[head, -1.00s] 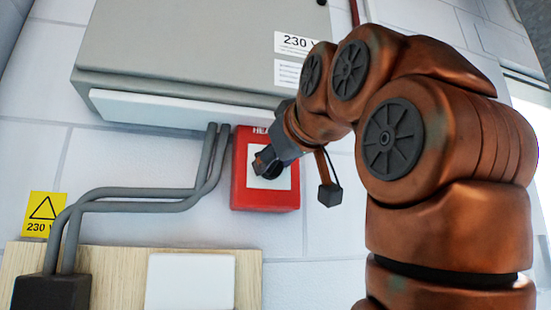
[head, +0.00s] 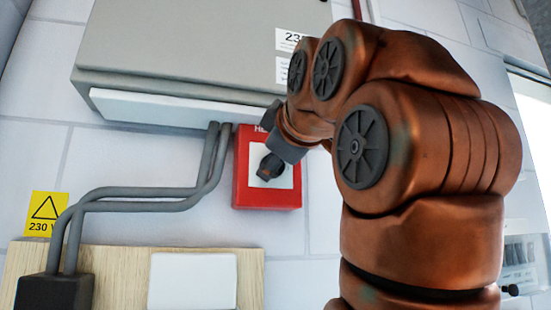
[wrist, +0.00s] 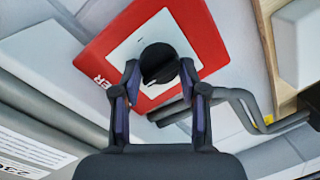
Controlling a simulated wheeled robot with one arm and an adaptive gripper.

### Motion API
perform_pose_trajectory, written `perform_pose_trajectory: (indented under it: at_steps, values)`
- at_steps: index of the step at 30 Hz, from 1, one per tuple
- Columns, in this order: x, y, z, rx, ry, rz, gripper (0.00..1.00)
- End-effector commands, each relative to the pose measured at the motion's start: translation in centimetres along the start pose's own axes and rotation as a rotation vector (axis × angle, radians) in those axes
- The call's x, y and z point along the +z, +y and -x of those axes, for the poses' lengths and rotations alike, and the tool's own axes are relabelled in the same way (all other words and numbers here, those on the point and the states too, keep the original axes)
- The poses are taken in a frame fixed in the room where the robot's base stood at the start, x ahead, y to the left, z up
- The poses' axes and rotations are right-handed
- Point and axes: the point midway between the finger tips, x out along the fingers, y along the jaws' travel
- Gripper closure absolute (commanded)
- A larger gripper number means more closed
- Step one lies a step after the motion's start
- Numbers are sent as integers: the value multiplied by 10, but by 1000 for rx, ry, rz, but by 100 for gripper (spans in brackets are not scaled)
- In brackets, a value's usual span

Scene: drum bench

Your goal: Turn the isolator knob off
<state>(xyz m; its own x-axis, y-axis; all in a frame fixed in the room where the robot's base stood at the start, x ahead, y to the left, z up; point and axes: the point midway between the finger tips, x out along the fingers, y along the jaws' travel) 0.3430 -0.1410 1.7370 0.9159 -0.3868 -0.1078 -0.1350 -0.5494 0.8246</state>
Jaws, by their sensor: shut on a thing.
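The isolator knob (wrist: 159,64) is black and round, on a white panel (wrist: 140,42) in the middle of a red box (wrist: 110,42). In the wrist view my gripper (wrist: 160,75) has one finger on each side of the knob, shut on it. The head view shows the red box (head: 267,205) on the wall under the grey cabinet, with my gripper (head: 268,168) at its white panel. There the knob is largely hidden by my fingers. The knob's off mark cannot be read.
A grey cabinet (head: 180,50) overhangs the red box. Grey conduits (head: 150,200) run close to the box's left side. A wooden board (head: 120,275) with a white plate (head: 192,280) is below, and a yellow 230 V sign (head: 44,213) is at left.

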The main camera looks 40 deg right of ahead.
Motion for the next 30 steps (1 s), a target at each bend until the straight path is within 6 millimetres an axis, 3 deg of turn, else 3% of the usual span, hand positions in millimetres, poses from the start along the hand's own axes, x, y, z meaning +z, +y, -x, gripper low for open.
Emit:
perform_pose_trajectory:
  at_steps: [12, 13, 18, 20, 30]
  values:
    - [0, 0, 0, 1, 0, 6, 92]
    - [0, 0, 0, 1, 0, 6, 54]
    - [0, 0, 0, 1, 0, 5, 36]
    - [0, 0, 0, 1, 0, 5, 31]
    - [0, 0, 1, 1, 0, 5, 31]
